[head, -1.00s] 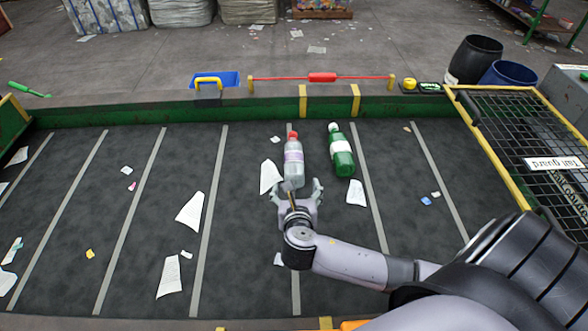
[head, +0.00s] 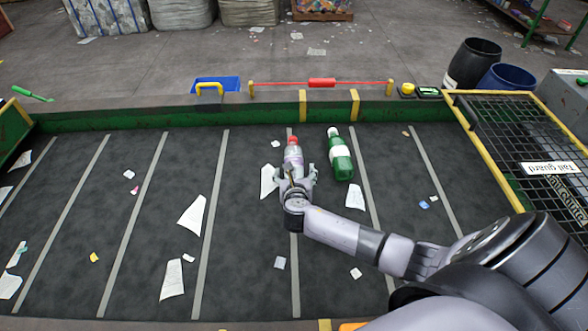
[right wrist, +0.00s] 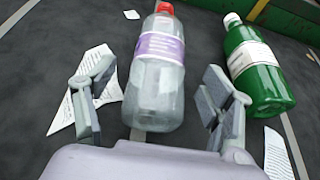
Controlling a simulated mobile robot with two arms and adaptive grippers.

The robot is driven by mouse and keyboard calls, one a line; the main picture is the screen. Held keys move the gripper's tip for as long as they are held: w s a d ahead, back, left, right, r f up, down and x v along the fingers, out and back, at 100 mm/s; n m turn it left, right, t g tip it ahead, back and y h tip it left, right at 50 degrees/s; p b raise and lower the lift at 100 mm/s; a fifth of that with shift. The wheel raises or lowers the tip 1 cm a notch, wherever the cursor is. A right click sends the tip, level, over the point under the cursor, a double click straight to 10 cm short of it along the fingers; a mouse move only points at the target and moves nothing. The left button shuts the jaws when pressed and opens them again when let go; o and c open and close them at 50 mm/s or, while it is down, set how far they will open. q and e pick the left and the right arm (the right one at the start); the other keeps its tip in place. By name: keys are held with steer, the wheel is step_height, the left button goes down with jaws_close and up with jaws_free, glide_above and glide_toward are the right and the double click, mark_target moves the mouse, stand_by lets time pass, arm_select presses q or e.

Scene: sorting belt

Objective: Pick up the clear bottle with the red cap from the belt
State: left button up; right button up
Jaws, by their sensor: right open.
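The clear bottle with the red cap (head: 293,155) lies on the dark belt, its cap toward the far side. It has a white and purple label. In the right wrist view the bottle (right wrist: 158,80) lies between the two spread fingers, with its base toward the palm. My right gripper (head: 297,175) is open around the bottle's lower part; in the right wrist view the gripper (right wrist: 155,105) shows a gap between each finger and the bottle. The gripper hides the bottle's base in the head view. My left gripper is not in view.
A green bottle with a white cap (head: 340,158) lies just right of the clear bottle; it is close to the right finger in the wrist view. Paper scraps (head: 192,215) lie about the belt (head: 250,250). A wire tail guard (head: 520,130) stands at the right.

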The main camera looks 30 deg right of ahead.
mark_target(294, 161)
steer(key=shift+x, duration=1.8)
steer(key=shift+c, duration=0.5)
steer(key=c, duration=0.9)
